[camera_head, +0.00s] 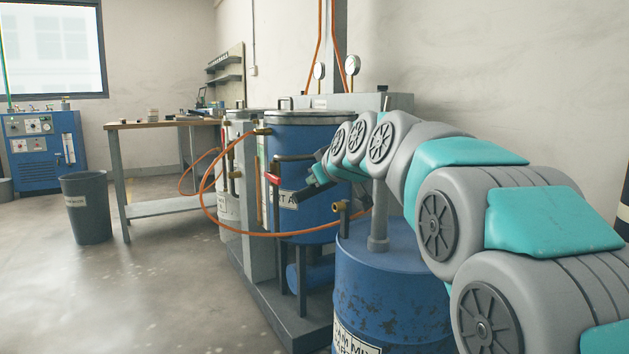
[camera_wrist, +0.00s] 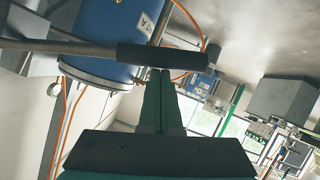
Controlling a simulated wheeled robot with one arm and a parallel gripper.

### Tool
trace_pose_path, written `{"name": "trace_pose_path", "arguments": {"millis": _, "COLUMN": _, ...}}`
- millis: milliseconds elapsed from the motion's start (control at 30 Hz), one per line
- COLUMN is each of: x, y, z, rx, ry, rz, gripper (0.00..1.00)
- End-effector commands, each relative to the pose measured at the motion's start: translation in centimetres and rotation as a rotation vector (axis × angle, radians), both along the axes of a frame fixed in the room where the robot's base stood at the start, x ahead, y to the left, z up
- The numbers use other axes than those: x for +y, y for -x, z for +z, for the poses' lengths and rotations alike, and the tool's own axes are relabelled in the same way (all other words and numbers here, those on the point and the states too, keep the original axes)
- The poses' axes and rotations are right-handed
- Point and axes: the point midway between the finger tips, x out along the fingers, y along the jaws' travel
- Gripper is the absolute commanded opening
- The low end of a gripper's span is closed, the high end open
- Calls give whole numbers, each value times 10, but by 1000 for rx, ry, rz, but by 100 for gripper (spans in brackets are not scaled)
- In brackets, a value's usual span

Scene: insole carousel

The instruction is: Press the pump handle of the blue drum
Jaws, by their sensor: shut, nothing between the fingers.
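The blue drum (camera_head: 390,290) stands at the lower middle of the head view, with worn paint and a white label. A grey pump column (camera_head: 378,215) rises from its lid, with a brass spout (camera_head: 341,206) at its left. In the wrist view the pump handle is a metal rod with a dark round grip (camera_wrist: 165,57), lying across the picture. My gripper (camera_wrist: 161,72) is shut and empty, its fingertips right at the grip's edge. I cannot tell whether they touch. In the head view my arm hides much of the pump's top.
A blue tank (camera_head: 300,215) with an orange hose (camera_head: 245,232) stands just behind the drum. A grey bin (camera_head: 86,210) and a workbench (camera_head: 165,124) are further left. The floor at the left front is clear.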

Motion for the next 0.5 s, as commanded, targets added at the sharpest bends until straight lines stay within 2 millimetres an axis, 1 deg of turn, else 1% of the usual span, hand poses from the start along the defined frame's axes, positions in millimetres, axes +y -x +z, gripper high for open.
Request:
{"name": "trace_pose_path", "arguments": {"millis": 33, "x": -1, "y": 0, "z": -7, "rx": 1, "ry": 9, "rz": 0, "gripper": 0}}
{"name": "trace_pose_path", "arguments": {"millis": 500, "x": -2, "y": -1, "z": -15, "rx": 7, "ry": 26, "rz": 0, "gripper": 0}}
